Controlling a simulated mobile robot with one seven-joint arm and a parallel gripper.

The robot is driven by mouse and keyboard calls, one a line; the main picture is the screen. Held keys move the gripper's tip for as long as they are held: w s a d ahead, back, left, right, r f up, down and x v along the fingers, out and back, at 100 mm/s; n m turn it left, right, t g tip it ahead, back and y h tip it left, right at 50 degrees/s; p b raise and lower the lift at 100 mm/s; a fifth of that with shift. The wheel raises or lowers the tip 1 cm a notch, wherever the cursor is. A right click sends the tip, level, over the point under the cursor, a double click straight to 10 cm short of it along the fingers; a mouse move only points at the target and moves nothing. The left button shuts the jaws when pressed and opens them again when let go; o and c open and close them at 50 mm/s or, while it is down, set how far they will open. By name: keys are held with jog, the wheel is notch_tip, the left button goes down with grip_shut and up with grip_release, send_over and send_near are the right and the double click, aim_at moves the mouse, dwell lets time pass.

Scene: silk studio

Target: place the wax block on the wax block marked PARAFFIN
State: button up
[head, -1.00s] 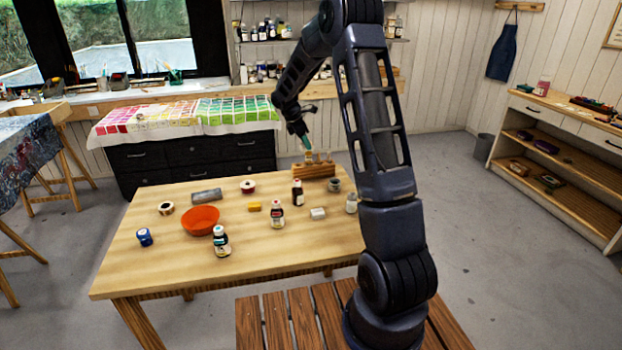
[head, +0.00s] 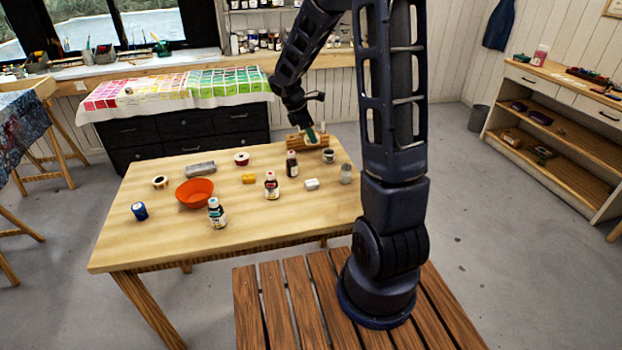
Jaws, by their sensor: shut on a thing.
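My gripper (head: 312,135) is at the far right of the table, pointing down at the wooden rack. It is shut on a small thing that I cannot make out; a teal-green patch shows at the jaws. A small yellow block (head: 249,179) lies flat mid-table. A white block (head: 312,184) lies to its right, nearer the front than the rack. Both look like wax blocks, but any marking is too small to read. My gripper is apart from both blocks.
The wooden rack (head: 298,144) stands at the back right edge. Bottles (head: 271,186), a dark-labelled bottle (head: 292,164), a small jar (head: 328,156) and a clear glass (head: 346,174) stand around the blocks. An orange bowl (head: 195,193) is left.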

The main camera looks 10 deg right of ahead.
notch_tip(320, 180, down, 18)
jog(key=shift+r, duration=0.1)
dwell(0.5)
jog(key=o, duration=1)
jog(key=v, duration=1.2)
jog(key=s+d+r+m+t+y, duration=0.1)
jog(key=s+d+r+m, duration=0.3)
jog(key=r, duration=0.4)
jog(key=s+d+r+m+y, duration=0.1)
jog(key=s+d+r+m, duration=0.1)
jog(key=s+r+m, duration=0.5)
jog(key=s+d+r+m+t, duration=0.1)
jog(key=s+r+m, duration=0.1)
jog(key=s, duration=0.3)
jog(key=s+d+r+m+t+y, duration=0.1)
jog(key=s+r+m, duration=0.1)
jog(key=s+r, duration=0.2)
jog(key=s+d+r+m+t+y, duration=0.1)
jog(key=s+r+m, duration=0.2)
jog(key=s, duration=0.4)
jog(key=shift+r+t, duration=0.3)
jog(key=shift+r, duration=0.05)
